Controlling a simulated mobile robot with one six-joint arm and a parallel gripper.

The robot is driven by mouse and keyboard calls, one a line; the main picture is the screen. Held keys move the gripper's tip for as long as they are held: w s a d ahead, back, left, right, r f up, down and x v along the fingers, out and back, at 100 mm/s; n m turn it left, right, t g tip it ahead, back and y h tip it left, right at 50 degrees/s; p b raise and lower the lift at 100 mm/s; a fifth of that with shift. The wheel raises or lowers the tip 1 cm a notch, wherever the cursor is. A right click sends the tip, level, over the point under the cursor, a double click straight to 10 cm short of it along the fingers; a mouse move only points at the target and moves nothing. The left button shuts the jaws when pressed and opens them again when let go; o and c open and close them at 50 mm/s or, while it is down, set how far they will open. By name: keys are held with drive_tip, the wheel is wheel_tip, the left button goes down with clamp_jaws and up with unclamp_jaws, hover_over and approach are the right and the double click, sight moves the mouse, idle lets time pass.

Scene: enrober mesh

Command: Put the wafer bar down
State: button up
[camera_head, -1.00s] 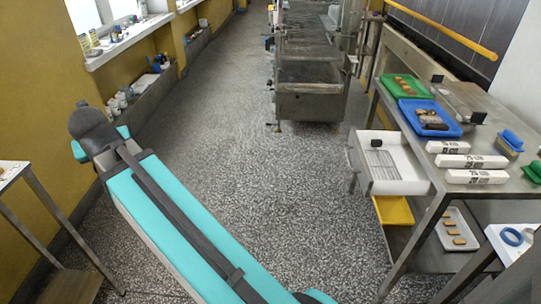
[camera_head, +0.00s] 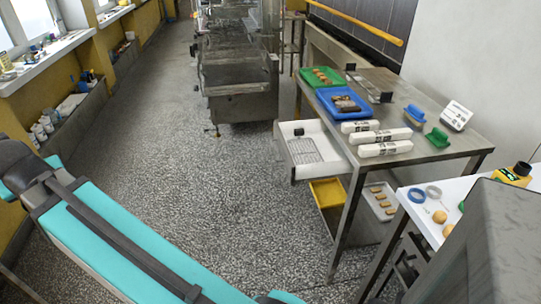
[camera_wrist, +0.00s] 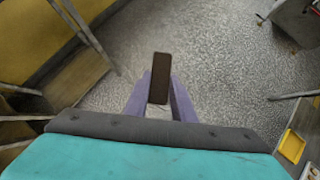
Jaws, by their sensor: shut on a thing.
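The wafer bar (camera_wrist: 160,68) is a dark brown flat bar, upright in the wrist view. My gripper (camera_wrist: 159,98) is shut on it, with one pale purple finger on each side. The bar stands out past the fingertips, and speckled floor shows behind it. My gripper and the bar do not show in the head view. There a blue tray (camera_head: 328,107) on the steel table (camera_head: 441,151) holds dark brown bars. A green tray (camera_head: 306,78) behind it holds lighter brown pieces.
An open white drawer (camera_head: 299,167) and a yellow bin (camera_head: 327,192) are below. A steel machine (camera_head: 241,95) stands behind. Open floor lies between.

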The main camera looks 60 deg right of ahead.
drive_tip(key=shift+a, duration=0.3)
drive_tip(key=s+d+f+m+g+h+p, duration=0.15)
drive_tip(key=s+d+m, duration=0.25)
drive_tip(key=d, duration=0.9)
drive_tip(key=s+d+f+m+g+h+p, duration=0.1)
drive_tip(key=s+d+m+g+h, duration=0.2)
drive_tip(key=d, duration=1.1)
drive_tip(key=s+d+f+m+g+h+p, duration=0.1)
drive_tip(key=s+d+m, duration=0.35)
drive_tip(key=d, duration=0.85)
drive_tip(key=s+d+f+m+g+y+p, duration=0.1)
drive_tip(key=s+d+m+g, duration=0.3)
drive_tip(key=s+d, duration=0.9)
drive_tip(key=s+d+f+m+g+y+p, duration=0.1)
drive_tip(key=s+d+m+g, duration=0.3)
drive_tip(key=s, duration=1.7)
drive_tip(key=d+f+m+y, duration=0.1)
drive_tip(key=d+m, duration=0.4)
drive_tip(key=d, duration=0.4)
drive_tip(key=shift+p, duration=0.3)
drive_tip(key=shift+f, duration=0.2)
hover_over(305, 161)
drive_tip(key=shift+s+a+f+p, duration=0.1)
drive_tip(key=shift+f+p, duration=0.25)
drive_tip(key=shift+f, duration=2.7)
